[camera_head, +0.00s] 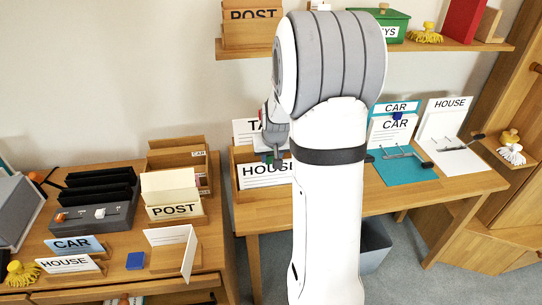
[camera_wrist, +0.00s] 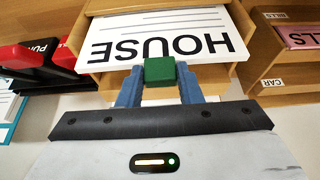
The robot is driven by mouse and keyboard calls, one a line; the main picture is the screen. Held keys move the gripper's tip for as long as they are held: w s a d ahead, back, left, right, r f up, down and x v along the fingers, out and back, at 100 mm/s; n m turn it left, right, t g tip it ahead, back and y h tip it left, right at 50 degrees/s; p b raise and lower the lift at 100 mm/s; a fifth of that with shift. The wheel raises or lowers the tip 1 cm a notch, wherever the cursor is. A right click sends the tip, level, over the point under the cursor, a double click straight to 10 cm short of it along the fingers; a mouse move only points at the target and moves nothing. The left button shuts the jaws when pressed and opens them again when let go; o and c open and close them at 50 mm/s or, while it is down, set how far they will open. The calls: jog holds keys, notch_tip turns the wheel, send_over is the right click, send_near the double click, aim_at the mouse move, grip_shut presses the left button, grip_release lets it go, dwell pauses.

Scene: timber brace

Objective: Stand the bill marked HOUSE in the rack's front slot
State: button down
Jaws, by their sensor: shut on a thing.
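My gripper (camera_wrist: 160,82) is shut on a green block (camera_wrist: 160,70) at the top edge of the white bill marked HOUSE (camera_wrist: 160,34), which appears upside down in the wrist view. In the head view this HOUSE bill (camera_head: 266,173) stands at the front of a wooden rack (camera_head: 235,158) on the middle desk. A bill starting with "TA" (camera_head: 243,131) stands higher behind it. My gripper (camera_head: 275,156) is just above the HOUSE bill, partly hidden by my arm. Wood of the rack (camera_wrist: 88,75) shows around the bill; whether its lower edge rests on the slot floor is hidden.
The left desk holds a POST bill (camera_head: 173,210), CAR (camera_head: 75,245) and HOUSE (camera_head: 68,264) cards and a blue block (camera_head: 135,261). CAR (camera_head: 396,126) and HOUSE (camera_head: 448,118) boards stand to the right. A shelf (camera_head: 240,48) runs above. A grey bin (camera_head: 374,248) stands below.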

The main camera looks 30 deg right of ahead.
jog(key=c, duration=0.9)
grip_release()
jog(key=shift+o, duration=0.2)
jog(key=o, duration=0.4)
jog(key=shift+r, duration=0.1)
notch_tip(320, 180, up, 8)
jog(key=p, duration=0.5)
jog(key=shift+a, duration=0.1)
